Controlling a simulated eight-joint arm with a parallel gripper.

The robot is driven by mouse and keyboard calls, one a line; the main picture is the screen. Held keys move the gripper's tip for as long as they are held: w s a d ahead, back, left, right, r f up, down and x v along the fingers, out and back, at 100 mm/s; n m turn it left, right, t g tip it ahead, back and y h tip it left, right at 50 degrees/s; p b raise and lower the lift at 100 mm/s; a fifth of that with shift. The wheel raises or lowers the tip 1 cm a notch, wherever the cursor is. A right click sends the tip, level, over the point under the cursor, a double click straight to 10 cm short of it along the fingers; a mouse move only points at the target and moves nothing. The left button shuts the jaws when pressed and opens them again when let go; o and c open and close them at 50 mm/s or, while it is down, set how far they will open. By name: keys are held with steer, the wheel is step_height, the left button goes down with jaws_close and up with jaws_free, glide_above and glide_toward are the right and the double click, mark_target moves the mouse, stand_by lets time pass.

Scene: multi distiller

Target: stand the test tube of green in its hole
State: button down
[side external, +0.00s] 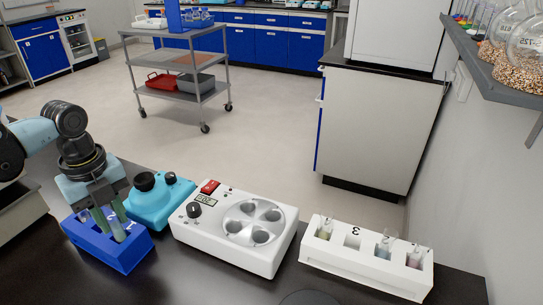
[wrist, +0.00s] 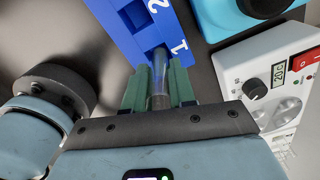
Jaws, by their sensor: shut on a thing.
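My gripper (side external: 109,224) points down over the blue rack (side external: 118,258) at the left front of the bench. Its green fingers are shut on a clear test tube. In the wrist view the test tube (wrist: 159,74) stands between the fingers, its far end at the blue rack (wrist: 121,22) near the hole marked 1. I cannot tell how deep the tube sits in the hole or see a green colour in it. A square hole (wrist: 146,36) beside it, near the mark 2, looks empty. In the side view the fingers mostly hide the tube.
A teal device (side external: 160,203) stands close behind the blue rack. A white centrifuge-like machine (side external: 200,235) with a round rotor is to its right. A white rack (side external: 345,262) with several tubes stands further right.

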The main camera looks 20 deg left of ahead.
steer(key=shift+f, duration=1.4)
steer(key=c, duration=0.9)
jaws_free()
steer(key=shift+w, duration=0.1)
steer(key=shift+o, duration=0.2)
steer(key=shift+r, duration=3.5)
steer(key=n+t, duration=0.1)
steer(key=n, duration=0.3)
steer(key=shift+w, duration=0.2)
steer(key=n+t, duration=0.1)
steer(key=n, duration=0.2)
steer(key=w+n+t, duration=0.1)
steer(key=n, duration=0.2)
steer(key=shift+a, duration=0.15)
steer(key=n+t, duration=0.1)
steer(key=n, duration=0.3)
steer(key=w+n+t, duration=0.1)
steer(key=n, duration=0.2)
steer(key=w+r+n+t, duration=0.1)
steer(key=n+t, duration=0.1)
steer(key=n, duration=0.2)
steer(key=shift+a+n, duration=0.15)
steer(key=shift+n, duration=0.15)
